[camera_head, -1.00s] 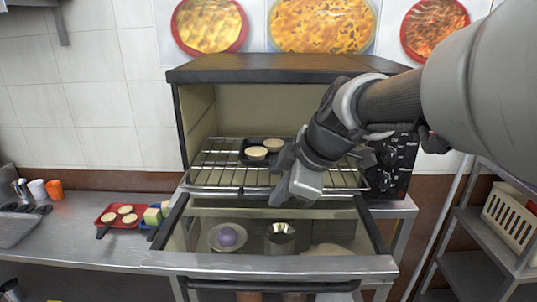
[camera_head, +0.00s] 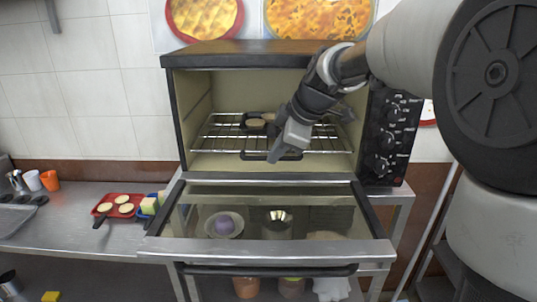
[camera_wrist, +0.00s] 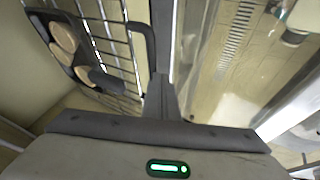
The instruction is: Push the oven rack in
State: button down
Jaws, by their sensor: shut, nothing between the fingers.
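The oven rack (camera_head: 225,137) is a wire grid inside the open toaster oven (camera_head: 176,120). Its front edge now lies behind the oven's front opening. A dark pan with pale round pieces (camera_head: 256,124) sits on the rack, partly hidden by my gripper. The oven door (camera_head: 280,256) is folded down, with its glass facing up. My gripper (camera_head: 273,158) is shut and empty, at the rack's front handle near the middle of the opening. In the wrist view the fingers (camera_wrist: 160,90) are together beside the dark rack handle (camera_wrist: 148,45); I cannot tell whether they touch.
Control knobs (camera_head: 388,140) line the oven's right side. On the left counter is a red tray (camera_head: 120,205) with round pieces, near several cups (camera_head: 50,180). A bowl (camera_head: 224,224) and a metal cup show through the door glass.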

jog(key=w, duration=0.4)
jog(key=shift+w+d+p, duration=0.1)
jog(key=shift+w+p, duration=0.2)
jog(key=shift+w, duration=0.1)
jog(key=shift+w+r, duration=0.1)
jog(key=shift+w, duration=0.15)
jog(key=shift+r, duration=0.1)
jog(key=shift+s, duration=0.1)
